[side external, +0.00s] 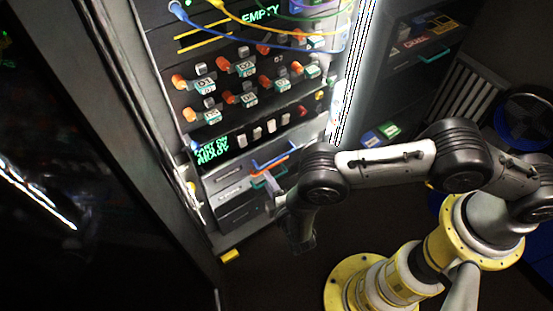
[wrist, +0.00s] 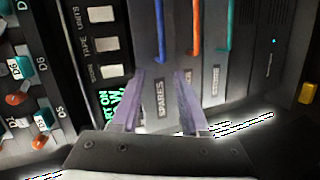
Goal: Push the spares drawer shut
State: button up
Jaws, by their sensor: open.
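The spares drawer (wrist: 144,42) has a grey front, a "SPARES" label and a blue handle (wrist: 163,30). In the wrist view its front looks nearer than the neighbouring fronts, so it seems to stand out, but how far is unclear. In the side view its blue handle (side external: 270,162) is the top one of three. My gripper (wrist: 159,76) is open and empty, its two pale fingers apart on either side of the label in that view. I cannot tell whether they touch the front. In the side view my gripper (side external: 273,190) is at the drawer stack, partly hidden by the wrist.
Drawers with an orange handle (wrist: 194,28) and a teal handle (wrist: 229,30) adjoin the spares drawer. Cables hang across the panel top. Dark floor is free before the rack.

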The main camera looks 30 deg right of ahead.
aim_at(276, 159)
jog(key=s+d+f+t+h, duration=0.1)
jog(key=s+d+h, duration=0.2)
jog(key=s, duration=0.1)
jog(key=x, duration=1.3)
jog(key=shift+w, duration=0.1)
grip_shut()
dwell(1.0)
